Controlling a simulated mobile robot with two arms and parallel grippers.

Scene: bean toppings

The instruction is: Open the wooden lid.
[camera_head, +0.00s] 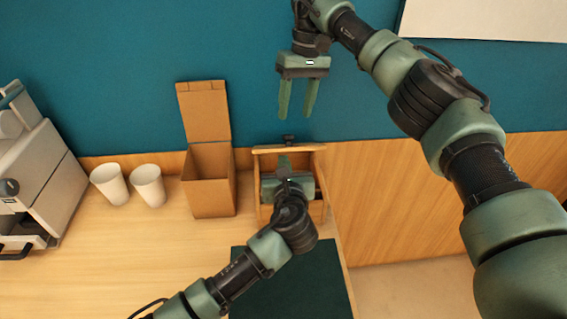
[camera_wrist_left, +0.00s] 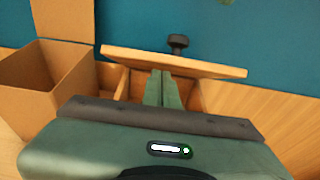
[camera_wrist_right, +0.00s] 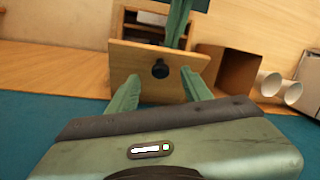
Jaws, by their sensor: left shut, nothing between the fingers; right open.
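The wooden lid (camera_head: 262,150) stands raised and steeply tilted at the back of a wooden box (camera_head: 325,211). It also shows in the left wrist view (camera_wrist_left: 215,69) and the right wrist view (camera_wrist_right: 130,62). Its black knob (camera_wrist_right: 160,69) faces the wall side. My left gripper (camera_head: 283,158) is shut and empty, over the box, with its fingertips at the lid's inner face; I cannot tell if they touch. My right gripper (camera_head: 297,115) is open and empty, above the box and toward the wall; its fingers flank the knob in the right wrist view. My left gripper hides much of the box.
An open cardboard box (camera_head: 209,195) stands just left of the wooden box. Two white cups (camera_head: 148,186) and a white machine (camera_head: 45,170) are further left. A dark mat (camera_head: 300,285) lies in front. The counter ends just right of the wooden box.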

